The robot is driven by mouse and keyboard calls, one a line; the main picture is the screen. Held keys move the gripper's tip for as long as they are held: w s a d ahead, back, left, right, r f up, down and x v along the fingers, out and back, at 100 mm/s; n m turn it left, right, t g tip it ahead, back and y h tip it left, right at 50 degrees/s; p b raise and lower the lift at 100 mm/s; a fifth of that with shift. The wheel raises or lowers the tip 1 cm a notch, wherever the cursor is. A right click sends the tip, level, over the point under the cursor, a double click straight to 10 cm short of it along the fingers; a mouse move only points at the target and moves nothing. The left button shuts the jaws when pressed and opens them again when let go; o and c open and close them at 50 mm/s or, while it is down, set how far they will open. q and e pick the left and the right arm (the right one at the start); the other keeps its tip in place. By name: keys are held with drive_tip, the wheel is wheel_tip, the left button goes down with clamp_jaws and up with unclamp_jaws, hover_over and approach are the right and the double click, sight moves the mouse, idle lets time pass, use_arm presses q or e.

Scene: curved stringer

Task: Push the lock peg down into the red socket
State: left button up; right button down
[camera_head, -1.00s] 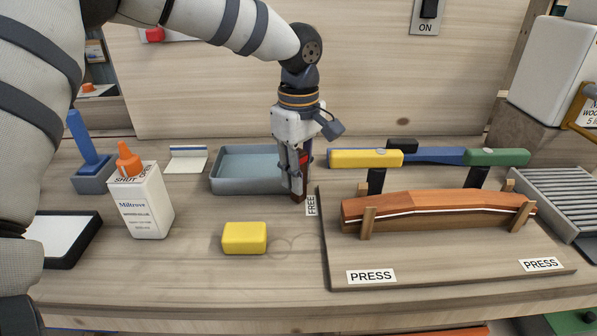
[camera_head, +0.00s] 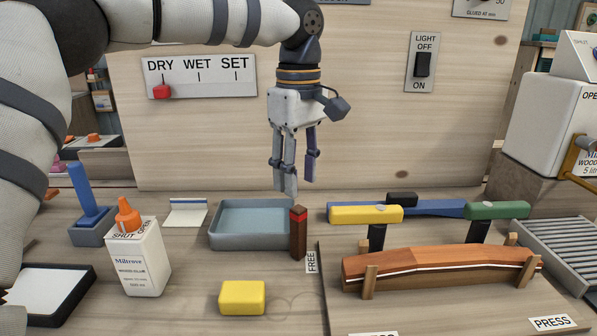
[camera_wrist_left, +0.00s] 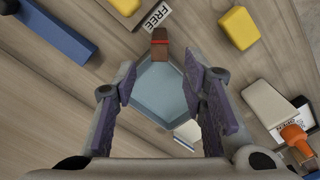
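A brown post with a red band near its top (camera_head: 298,235) stands upright at the right front corner of the grey-blue tray, beside the FREE label (camera_head: 311,261). It looks like the lock peg piece; I cannot tell peg from socket apart from the red band. It also shows in the left wrist view (camera_wrist_left: 160,50). My left gripper (camera_head: 297,185) hangs fingers-down above and behind the post, apart from it. In the left wrist view its fingers (camera_wrist_left: 164,90) are spread wide with nothing held between them. My right gripper is not in view.
The grey-blue tray (camera_head: 222,242) lies below my left gripper. A yellow block (camera_head: 242,298), a white glue bottle (camera_head: 138,262) and clamps (camera_head: 365,214) stand nearby. A curved wooden piece (camera_head: 440,265) rests on a board at the right. The air around the post is clear.

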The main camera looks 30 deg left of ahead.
sight(298, 225)
use_arm(q)
drive_tip(key=shift+s+r, duration=0.2)
drive_tip(key=shift+r, duration=0.3)
drive_tip(key=f, duration=1.1)
drive_tip(key=shift+w+f, duration=0.2)
drive_tip(key=shift+f, duration=0.2)
clamp_jaws()
